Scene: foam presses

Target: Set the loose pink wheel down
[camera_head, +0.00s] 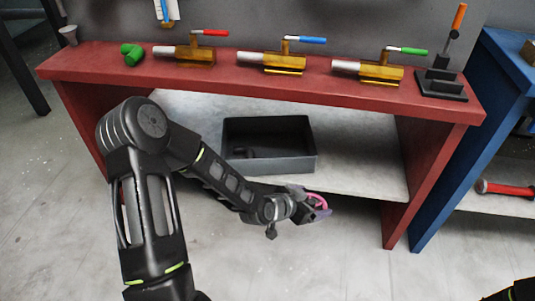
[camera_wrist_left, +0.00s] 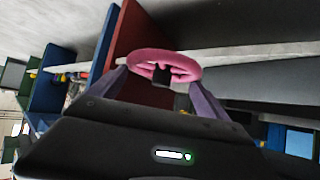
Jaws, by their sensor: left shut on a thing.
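The pink wheel (camera_wrist_left: 168,60) is a ring with spokes and a dark hub. In the left wrist view it sits between the purple fingers of my left gripper (camera_wrist_left: 160,82), which is shut on it. In the head view my left gripper (camera_head: 317,208) holds the wheel in front of the red bench's lower shelf, to the right of the grey bin. Only a small pink part of the wheel shows there. My right gripper is not in view; only a dark bit of my right arm shows at the lower right corner.
A red bench (camera_head: 310,90) carries several brass presses with red, blue and green handles, a green part (camera_head: 132,54) and a black lever stand (camera_head: 441,84). A dark grey bin (camera_head: 268,145) stands on its white lower shelf (camera_head: 365,165). The shelf right of the bin is clear. A blue bench (camera_head: 480,130) adjoins at right.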

